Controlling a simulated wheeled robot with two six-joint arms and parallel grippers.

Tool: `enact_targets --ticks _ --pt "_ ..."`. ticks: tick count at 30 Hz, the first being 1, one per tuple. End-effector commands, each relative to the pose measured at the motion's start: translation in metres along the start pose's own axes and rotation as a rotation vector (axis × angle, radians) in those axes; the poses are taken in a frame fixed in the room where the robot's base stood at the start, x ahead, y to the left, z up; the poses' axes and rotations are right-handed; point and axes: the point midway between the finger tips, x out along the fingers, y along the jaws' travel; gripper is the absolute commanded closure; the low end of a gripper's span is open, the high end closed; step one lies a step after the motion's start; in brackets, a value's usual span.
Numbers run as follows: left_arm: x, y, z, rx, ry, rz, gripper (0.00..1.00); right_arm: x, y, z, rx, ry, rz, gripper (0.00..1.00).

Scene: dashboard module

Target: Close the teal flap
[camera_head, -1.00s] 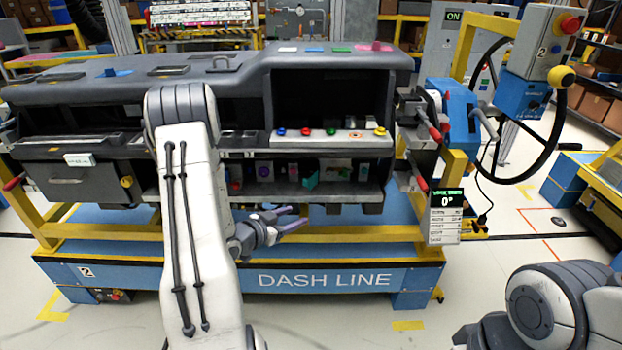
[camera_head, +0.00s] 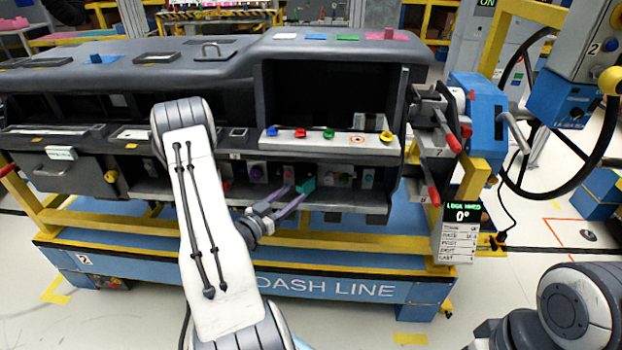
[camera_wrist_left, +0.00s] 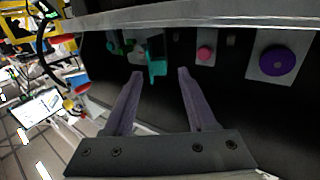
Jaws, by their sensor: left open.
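The teal flap (camera_head: 306,184) is on the panel in the low open bay of the dashboard, under the ledge with the coloured knobs. It also shows in the left wrist view (camera_wrist_left: 156,66), standing out from the dark panel, so it looks open. My left gripper (camera_head: 295,194) is at the front of that bay, its purple fingers spread and empty. In the left wrist view my left gripper (camera_wrist_left: 160,74) points at the panel with the flap just beyond and between the fingertips. I cannot tell whether they touch. My right gripper is out of view; only part of that arm shows.
The ledge (camera_head: 330,143) with coloured knobs overhangs the bay. A pink knob (camera_wrist_left: 205,53) and a purple knob (camera_wrist_left: 278,61) sit right of the flap in the wrist view. Red-handled clamps (camera_head: 450,143) stand at the dashboard's right end. The floor in front is clear.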

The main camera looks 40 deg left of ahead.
Motion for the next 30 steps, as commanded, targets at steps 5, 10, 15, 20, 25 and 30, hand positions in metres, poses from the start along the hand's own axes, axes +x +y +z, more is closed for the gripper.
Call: enact_targets --ticks 5,10,15,20,25,30 --pt "0.037 0.003 -0.001 0.001 0.0 0.008 0.43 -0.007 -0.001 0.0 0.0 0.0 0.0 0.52" --pt "0.064 0.004 -0.001 0.001 -0.001 0.008 0.43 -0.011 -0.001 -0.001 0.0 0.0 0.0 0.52" --pt "0.078 0.005 0.0 -0.001 -0.001 0.007 0.43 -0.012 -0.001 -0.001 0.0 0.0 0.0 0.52" --pt "0.081 0.004 0.0 -0.001 -0.001 0.006 0.43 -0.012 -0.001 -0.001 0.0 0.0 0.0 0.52" --pt "0.08 0.004 0.001 -0.001 -0.001 0.006 0.51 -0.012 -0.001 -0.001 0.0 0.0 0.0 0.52" --pt "0.08 0.003 0.0 -0.001 -0.001 0.004 1.0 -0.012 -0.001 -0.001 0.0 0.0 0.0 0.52"
